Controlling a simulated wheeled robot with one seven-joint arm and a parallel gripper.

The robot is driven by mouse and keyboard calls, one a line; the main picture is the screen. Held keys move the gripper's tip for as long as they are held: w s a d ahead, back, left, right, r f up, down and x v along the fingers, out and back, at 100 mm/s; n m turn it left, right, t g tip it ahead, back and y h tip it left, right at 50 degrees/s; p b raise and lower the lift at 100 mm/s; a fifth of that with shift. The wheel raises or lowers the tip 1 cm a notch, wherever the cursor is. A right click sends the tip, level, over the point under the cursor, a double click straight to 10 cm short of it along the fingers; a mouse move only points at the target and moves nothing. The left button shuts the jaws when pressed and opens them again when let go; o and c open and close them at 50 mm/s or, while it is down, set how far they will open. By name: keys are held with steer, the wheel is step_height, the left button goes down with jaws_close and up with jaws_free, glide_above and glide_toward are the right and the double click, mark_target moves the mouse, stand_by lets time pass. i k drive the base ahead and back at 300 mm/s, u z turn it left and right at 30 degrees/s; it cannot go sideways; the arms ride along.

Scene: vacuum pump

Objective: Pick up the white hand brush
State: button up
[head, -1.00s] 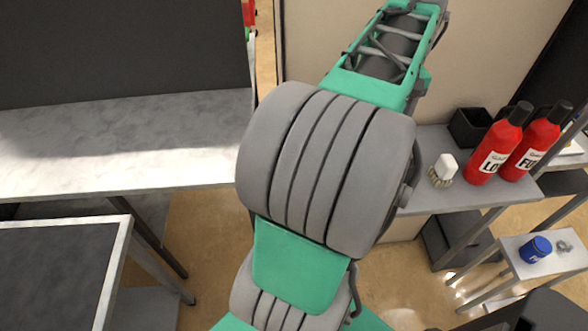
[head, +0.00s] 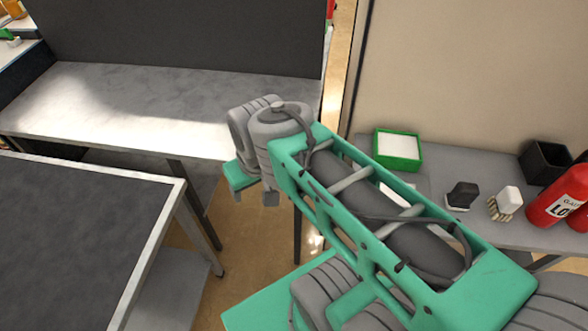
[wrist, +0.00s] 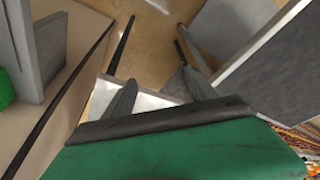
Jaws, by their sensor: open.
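The white hand brush (head: 507,200) stands on the grey shelf at the right of the head view, with a white body on top and pale bristles below. My gripper (head: 255,198) is far to the left of it, over the gap between the tables and the shelf, with its fingers pointing down. In the wrist view its two fingers (wrist: 161,92) are spread apart with nothing between them. The brush is not seen in the wrist view.
A black brush-like object (head: 462,195) sits just left of the white brush. A green tray (head: 398,163), a black bin (head: 545,163) and red bottles (head: 560,197) share the grey shelf (head: 450,160). A dark-topped table (head: 80,230) stands at left.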

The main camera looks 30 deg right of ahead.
mark_target(510, 200)
steer(key=u, duration=0.25)
steer(key=k, duration=0.5)
steer(key=z, duration=2.65)
